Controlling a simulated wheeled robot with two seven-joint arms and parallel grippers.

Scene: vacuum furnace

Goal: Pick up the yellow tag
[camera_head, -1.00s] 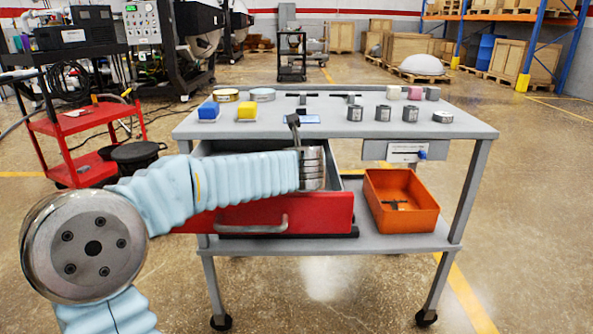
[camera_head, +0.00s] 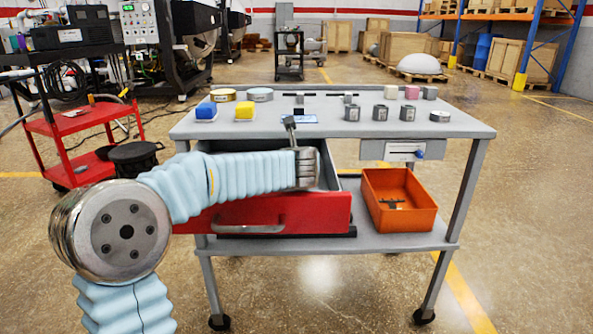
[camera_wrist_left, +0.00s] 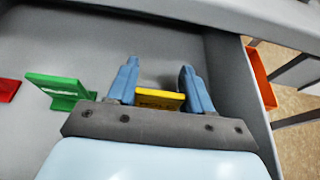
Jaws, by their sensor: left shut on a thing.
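The yellow tag (camera_wrist_left: 160,99) is inside the open drawer (camera_wrist_left: 75,30) in the left wrist view, between the two blue fingers of my left gripper (camera_wrist_left: 160,88). The gripper is shut on it. A green tag (camera_wrist_left: 58,87) stands to the left, and part of a red tag (camera_wrist_left: 8,89) shows at the left edge. In the head view the red-fronted drawer (camera_head: 320,215) is pulled out below the tabletop. My left arm reaches over it, and the fingers and tags are hidden there. My right gripper is in neither view.
The grey table (camera_head: 345,127) carries blue and yellow blocks, rings and several small weights. An orange bin (camera_head: 385,222) stands on the lower shelf, right of the drawer. It also shows beyond the drawer wall in the wrist view (camera_wrist_left: 262,78). A red cart (camera_head: 75,125) stands at left.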

